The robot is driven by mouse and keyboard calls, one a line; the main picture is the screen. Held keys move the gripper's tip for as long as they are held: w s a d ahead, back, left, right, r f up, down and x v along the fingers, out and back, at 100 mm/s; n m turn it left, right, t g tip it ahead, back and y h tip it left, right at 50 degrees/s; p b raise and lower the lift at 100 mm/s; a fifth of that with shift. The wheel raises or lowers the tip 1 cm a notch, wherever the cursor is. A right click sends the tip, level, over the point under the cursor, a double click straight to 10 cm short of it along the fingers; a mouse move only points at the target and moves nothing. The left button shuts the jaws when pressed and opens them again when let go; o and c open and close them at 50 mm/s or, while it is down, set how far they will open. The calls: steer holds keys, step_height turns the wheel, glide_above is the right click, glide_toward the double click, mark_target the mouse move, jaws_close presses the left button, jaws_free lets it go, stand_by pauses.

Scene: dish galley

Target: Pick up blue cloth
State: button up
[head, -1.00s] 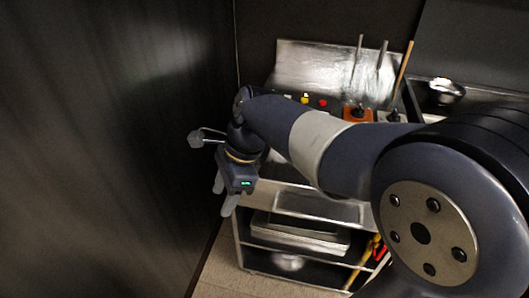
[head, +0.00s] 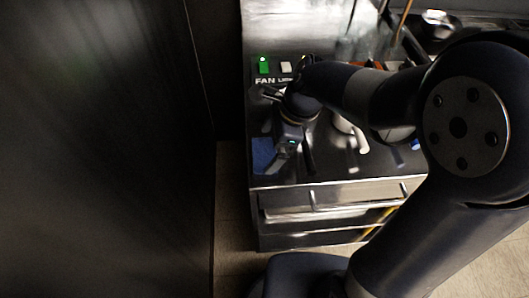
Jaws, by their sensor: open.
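The blue cloth (head: 263,156) lies at the left front of the dark metal counter top, near its edge. My gripper (head: 294,167) is open, pointing down just right of the cloth. One finger appears close to the cloth's right side; I cannot tell whether it touches or how high it is. The gripper covers part of the cloth's right side.
A switch panel marked FAN, with a green switch (head: 264,65), is behind the gripper. A drawer (head: 330,196) is under the counter front. A metal bowl (head: 437,22) is at the back right. A dark wall panel (head: 100,150) fills the left.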

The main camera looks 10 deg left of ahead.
mark_target(267, 152)
steer(key=shift+x, duration=1.1)
steer(key=c, duration=0.8)
steer(key=shift+r, duration=0.1)
step_height(267, 152, up, 10)
steer(key=o, duration=0.4)
steer(key=c, duration=0.3)
